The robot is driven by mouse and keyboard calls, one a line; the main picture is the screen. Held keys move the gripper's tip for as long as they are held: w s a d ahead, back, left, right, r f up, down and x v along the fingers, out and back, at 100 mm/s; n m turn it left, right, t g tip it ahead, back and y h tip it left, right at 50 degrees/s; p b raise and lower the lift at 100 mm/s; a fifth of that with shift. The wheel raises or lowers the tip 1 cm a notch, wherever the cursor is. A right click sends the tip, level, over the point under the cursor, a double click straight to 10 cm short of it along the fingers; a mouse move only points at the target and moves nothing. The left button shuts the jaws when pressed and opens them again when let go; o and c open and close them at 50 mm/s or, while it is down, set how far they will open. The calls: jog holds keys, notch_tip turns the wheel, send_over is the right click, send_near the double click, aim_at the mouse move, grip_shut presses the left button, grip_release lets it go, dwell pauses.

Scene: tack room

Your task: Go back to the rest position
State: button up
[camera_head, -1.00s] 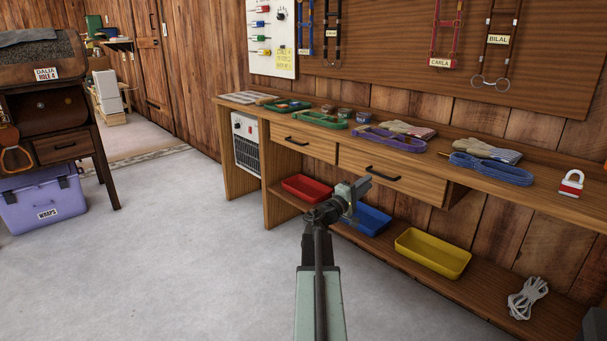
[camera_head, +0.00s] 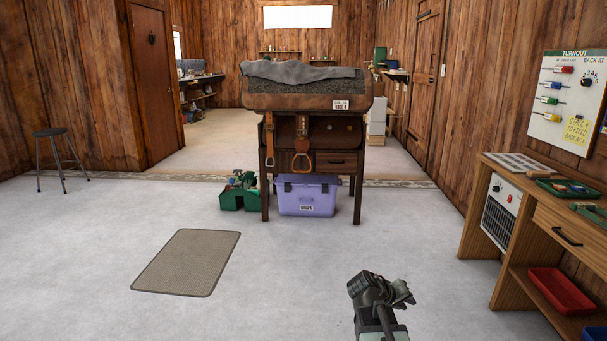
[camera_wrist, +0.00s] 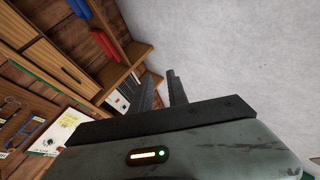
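My gripper (camera_head: 392,292) is at the bottom of the head view, right of centre, above the grey floor and left of the workbench. It touches nothing that I can see. In the wrist view its two dark fingers (camera_wrist: 163,90) stand a little apart with a gap between them. Nothing shows between the fingers. Most of my arm is out of the head view.
The workbench (camera_head: 478,212) with a red tray (camera_head: 560,290) stands at right. A saddle rack (camera_head: 310,104) with a purple box (camera_head: 306,194) beneath stands ahead. A mat (camera_head: 187,262) lies at left; a stool (camera_head: 50,133) stands farther left. Open floor lies between.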

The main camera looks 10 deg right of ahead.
jog(key=s+a+f+g+y, duration=0.1)
jog(key=s+a+f+y, duration=0.2)
jog(key=a, duration=0.4)
jog(key=s+a+f+g+y, duration=0.2)
jog(key=s+a+y, duration=0.15)
jog(key=a, duration=0.35)
jog(key=s+a+f+g+y, duration=0.1)
jog(key=s+a+f+y, duration=0.2)
jog(key=a, duration=0.4)
notch_tip(320, 180, up, 38)
jog(key=s+p, duration=0.1)
jog(key=p, duration=3.7)
jog(key=shift+s+a+r, duration=0.25)
jog(key=shift+s+a, duration=0.15)
